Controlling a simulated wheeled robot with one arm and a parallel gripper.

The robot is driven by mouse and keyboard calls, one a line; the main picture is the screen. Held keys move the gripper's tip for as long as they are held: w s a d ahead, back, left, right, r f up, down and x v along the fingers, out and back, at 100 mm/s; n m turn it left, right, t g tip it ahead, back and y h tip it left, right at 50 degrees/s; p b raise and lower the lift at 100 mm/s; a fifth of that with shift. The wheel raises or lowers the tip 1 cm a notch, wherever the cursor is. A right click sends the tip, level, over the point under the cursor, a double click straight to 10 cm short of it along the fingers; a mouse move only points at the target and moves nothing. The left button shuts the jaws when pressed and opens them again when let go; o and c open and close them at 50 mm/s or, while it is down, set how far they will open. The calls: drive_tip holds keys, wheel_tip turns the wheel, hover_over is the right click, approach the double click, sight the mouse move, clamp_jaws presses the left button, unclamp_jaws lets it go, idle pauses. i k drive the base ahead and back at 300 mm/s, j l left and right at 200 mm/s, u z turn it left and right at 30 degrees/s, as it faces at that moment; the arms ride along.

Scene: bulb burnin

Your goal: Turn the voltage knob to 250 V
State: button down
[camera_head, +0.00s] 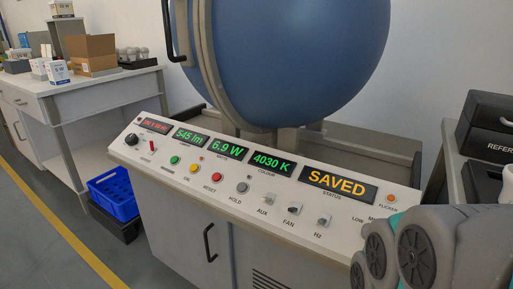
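The likely voltage knob (131,139) is a round black knob at the left end of the white sloping control panel (290,192). Its pointer and label are too small to read. A small red display (156,126) sits just above and right of it; it seems to show volts and hertz, but the digits are hard to read. Beside the knob is a red-tipped switch (151,147). My gripper is not in view; only grey and teal links of my arm show at the lower right, well away from the knob.
Green displays read 545 lm, 6.9 W and 4030 K; an orange status display (337,184) reads SAVED. Several buttons and switches line the panel. A big blue sphere (290,60) stands behind. A bench (75,100) holds boxes.

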sight(131, 139)
drive_tip(key=u, duration=1.3)
